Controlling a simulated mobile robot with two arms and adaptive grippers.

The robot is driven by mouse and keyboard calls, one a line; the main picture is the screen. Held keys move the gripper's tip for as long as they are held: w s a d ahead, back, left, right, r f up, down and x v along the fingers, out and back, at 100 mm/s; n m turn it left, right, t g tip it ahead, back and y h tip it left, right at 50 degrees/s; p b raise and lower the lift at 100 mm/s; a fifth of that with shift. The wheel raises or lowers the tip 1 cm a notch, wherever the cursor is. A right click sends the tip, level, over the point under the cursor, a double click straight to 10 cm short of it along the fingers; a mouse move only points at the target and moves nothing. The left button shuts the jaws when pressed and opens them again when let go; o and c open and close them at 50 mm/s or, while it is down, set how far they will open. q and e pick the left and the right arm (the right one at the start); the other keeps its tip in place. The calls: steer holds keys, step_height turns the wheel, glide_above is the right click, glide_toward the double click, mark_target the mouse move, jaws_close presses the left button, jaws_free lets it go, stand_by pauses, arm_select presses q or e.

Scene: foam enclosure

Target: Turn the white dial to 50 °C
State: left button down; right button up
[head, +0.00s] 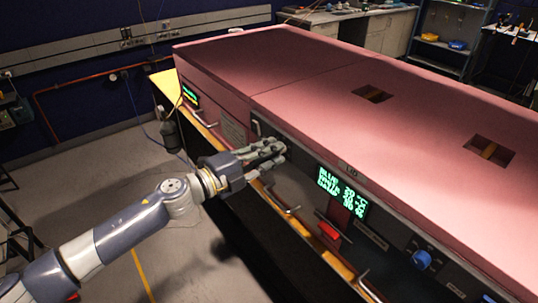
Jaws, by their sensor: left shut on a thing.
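The dial's pointer and marks cannot be seen. The display (342,192) shows several lines of green text with temperatures, too blurred to read surely. My right gripper is not in view.
A blue dial (421,259) sits at the right of the front panel. A red switch (329,231) is below the display. Metal handles (284,200) stick out along the front. The enclosure's pink top (330,75) has two square openings. Open floor lies to the left.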

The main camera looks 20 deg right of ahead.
arm_select(q)
steer(key=shift+m+b, duration=2.7)
steer(key=shift+m, duration=5.5)
steer(key=c, duration=1.4)
jaws_free()
steer(key=shift+o, duration=0.2)
